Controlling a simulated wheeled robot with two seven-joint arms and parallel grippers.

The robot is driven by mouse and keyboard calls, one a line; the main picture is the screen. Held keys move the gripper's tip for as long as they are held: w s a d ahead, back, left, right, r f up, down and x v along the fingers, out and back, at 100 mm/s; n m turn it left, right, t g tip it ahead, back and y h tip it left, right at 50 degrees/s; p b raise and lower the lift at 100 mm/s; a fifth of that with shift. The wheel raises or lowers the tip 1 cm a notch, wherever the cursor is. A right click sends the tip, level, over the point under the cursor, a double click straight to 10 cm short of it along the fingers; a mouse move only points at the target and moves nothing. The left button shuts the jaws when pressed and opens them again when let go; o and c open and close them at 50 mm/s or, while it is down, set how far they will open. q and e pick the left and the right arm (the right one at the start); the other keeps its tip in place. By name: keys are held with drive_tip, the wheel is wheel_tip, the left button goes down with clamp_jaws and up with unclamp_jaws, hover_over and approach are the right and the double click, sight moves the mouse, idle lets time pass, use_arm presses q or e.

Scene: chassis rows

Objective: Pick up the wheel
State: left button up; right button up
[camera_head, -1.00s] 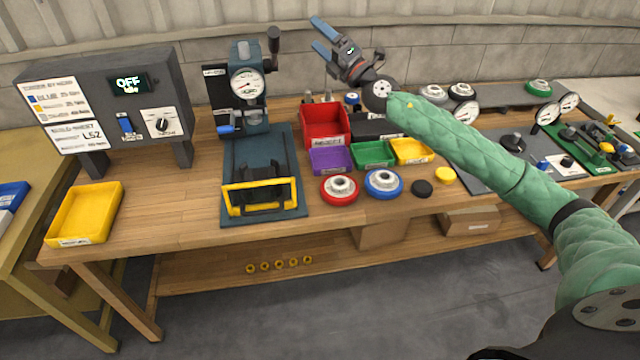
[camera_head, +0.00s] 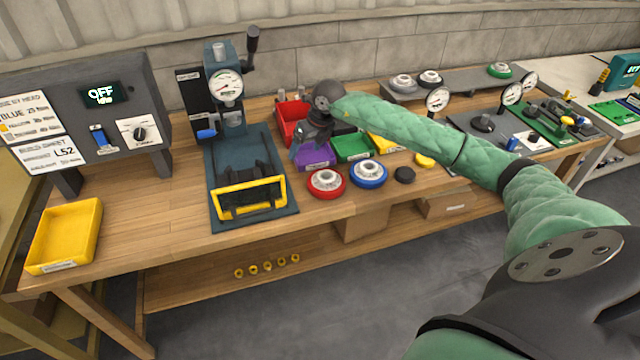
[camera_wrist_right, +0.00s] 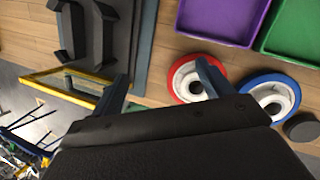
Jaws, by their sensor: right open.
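A red-rimmed wheel (camera_head: 325,182) with a pale hub lies flat near the front edge of the wooden workbench. A blue-rimmed wheel (camera_head: 369,172) lies flat just right of it. My right gripper (camera_head: 306,150) is open and empty, pointing down above the bench, behind and slightly left of the red wheel. In the right wrist view, one finger overlaps part of the red wheel (camera_wrist_right: 186,82), and the other finger is over the fixture side. The blue wheel (camera_wrist_right: 272,98) lies outside the fingers, to the right. My left gripper is not in view.
A dark press fixture with a yellow frame (camera_head: 250,198) stands left of the wheels. Purple (camera_head: 314,154) and green (camera_head: 352,147) bins sit behind them. A black puck (camera_head: 404,174) is at their right. More wheels stand on a rear rack (camera_head: 455,84). A yellow tray (camera_head: 64,235) is far left.

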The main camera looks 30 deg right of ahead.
sight(327, 172)
drive_tip(key=s+d+f+g+h+p, duration=0.1)
drive_tip(key=f, duration=0.1)
drive_tip(key=s+d+f+g+p, duration=0.1)
drive_tip(key=s+d+f, duration=0.1)
drive_tip(key=s+d+f+m+g+h+p, duration=0.1)
drive_tip(key=f, duration=0.2)
drive_tip(key=shift+s+d+f+h+p, duration=0.1)
drive_tip(key=shift+s+d+h+p, duration=0.1)
drive_tip(key=shift+h+p, duration=0.15)
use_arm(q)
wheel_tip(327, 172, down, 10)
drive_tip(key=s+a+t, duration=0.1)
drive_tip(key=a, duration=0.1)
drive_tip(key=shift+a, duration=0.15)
use_arm(e)
drive_tip(key=shift+f, duration=0.85)
drive_tip(key=shift+c, duration=0.2)
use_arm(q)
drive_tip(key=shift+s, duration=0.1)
use_arm(e)
drive_tip(key=c, duration=1.3)
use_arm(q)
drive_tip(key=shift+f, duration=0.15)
use_arm(e)
drive_tip(key=shift+r, duration=0.15)
